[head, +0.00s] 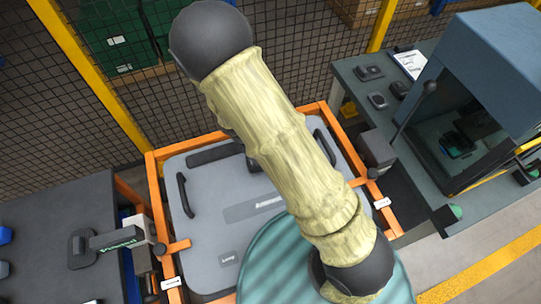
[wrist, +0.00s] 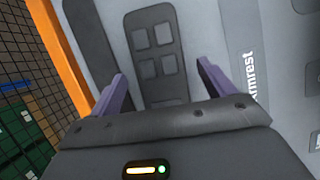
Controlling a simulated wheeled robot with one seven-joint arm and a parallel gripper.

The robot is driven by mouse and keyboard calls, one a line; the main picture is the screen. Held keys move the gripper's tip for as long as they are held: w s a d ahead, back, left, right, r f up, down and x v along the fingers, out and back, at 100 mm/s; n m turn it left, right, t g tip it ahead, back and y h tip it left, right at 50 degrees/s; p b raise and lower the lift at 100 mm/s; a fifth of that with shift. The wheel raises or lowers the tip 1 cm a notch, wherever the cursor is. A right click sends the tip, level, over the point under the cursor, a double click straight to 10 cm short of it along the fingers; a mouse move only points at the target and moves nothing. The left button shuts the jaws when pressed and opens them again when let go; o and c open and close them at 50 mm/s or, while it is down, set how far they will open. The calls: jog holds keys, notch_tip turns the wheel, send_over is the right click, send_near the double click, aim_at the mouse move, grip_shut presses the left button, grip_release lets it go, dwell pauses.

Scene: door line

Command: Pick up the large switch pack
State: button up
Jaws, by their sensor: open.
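The large switch pack (wrist: 157,52) is a long dark grey panel with square grey buttons, lying on a light grey door panel (wrist: 223,40). My gripper (wrist: 160,72) is open and empty in the wrist view. Its two purple fingers appear on either side of the pack, one left and one right. Whether the fingertips reach down to the pack's level I cannot tell. The gripper body hides the pack's lower end. In the head view my arm hides the gripper, and a dark bar (head: 213,154) on the door may be part of the pack.
The door panel lies in an orange frame (head: 152,190). A wire fence (head: 130,90) stands behind. A dark table (head: 60,225) is at left. At right a bench (head: 360,85) holds small dark parts and a blue-grey box machine (head: 490,50). A ribbed teal round surface (head: 275,265) is in front.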

jog(key=shift+x, duration=1.15)
jog(key=shift+f, duration=0.15)
jog(key=shift+c, duration=0.2)
jog(key=c, duration=1.2)
